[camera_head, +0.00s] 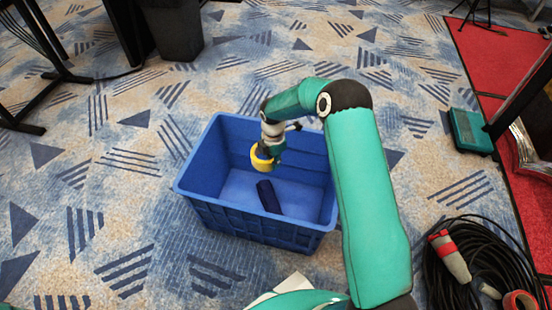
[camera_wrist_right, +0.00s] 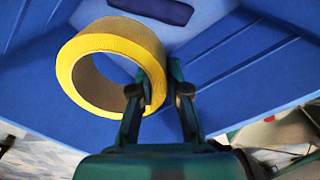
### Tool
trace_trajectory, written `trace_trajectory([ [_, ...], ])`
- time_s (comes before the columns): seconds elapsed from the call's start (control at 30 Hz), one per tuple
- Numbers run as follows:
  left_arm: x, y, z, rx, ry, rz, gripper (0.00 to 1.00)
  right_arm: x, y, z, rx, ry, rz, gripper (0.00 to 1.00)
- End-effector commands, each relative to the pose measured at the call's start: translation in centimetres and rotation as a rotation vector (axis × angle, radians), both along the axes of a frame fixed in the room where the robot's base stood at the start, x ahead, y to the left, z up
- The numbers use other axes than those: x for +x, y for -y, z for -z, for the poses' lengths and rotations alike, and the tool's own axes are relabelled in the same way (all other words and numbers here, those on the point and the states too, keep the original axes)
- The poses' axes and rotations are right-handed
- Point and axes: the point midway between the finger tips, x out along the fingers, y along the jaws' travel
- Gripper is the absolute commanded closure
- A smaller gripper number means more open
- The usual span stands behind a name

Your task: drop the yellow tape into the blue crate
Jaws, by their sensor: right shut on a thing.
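The yellow tape (camera_head: 261,163) is a thick yellow ring held by my right gripper (camera_head: 272,150). In the right wrist view, the yellow tape (camera_wrist_right: 117,45) has its right wall between the two fingers of my right gripper (camera_wrist_right: 160,85), which is shut on it. The ring hangs within the outline of the open blue crate (camera_head: 265,232), near its back left part. The crate's inside also fills much of the right wrist view (camera_wrist_right: 265,75). The tape appears above the crate floor; its exact height is hard to tell. My left gripper is not in view.
A dark blue object (camera_head: 268,196) lies on the crate floor. A coil of black cable (camera_head: 460,262) lies at the lower right, near a teal case (camera_head: 470,131) and a red carpet (camera_head: 495,60). A dark bin (camera_head: 174,30) stands behind. Patterned carpet left of the crate is clear.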

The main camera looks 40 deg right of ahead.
Motion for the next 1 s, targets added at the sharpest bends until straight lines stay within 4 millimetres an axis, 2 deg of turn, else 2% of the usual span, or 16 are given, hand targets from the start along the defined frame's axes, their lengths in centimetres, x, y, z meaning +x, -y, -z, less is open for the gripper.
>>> trace_trajectory([
  [0.13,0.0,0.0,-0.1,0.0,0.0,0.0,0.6,0.0,0.0,-0.1,-0.001,0.002,0.0,1.0],
  [0.17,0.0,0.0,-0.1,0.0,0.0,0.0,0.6,0.0,0.0,-0.1,-0.001,0.002,0.001,0.83],
  [0.33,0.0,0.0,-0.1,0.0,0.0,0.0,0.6,0.0,0.0,-0.1,0.0,0.001,0.001,0.55],
  [0.73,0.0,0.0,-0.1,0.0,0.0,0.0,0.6,0.0,0.0,-0.6,0.0,0.0,0.001,0.55],
  [0.87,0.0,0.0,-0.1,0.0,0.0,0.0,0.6,0.1,0.0,-2.1,-0.002,0.002,-0.001,0.55],
  [1.0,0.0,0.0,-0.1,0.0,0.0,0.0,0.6,0.1,0.1,-4.8,-0.001,0.004,0.0,0.55],
])
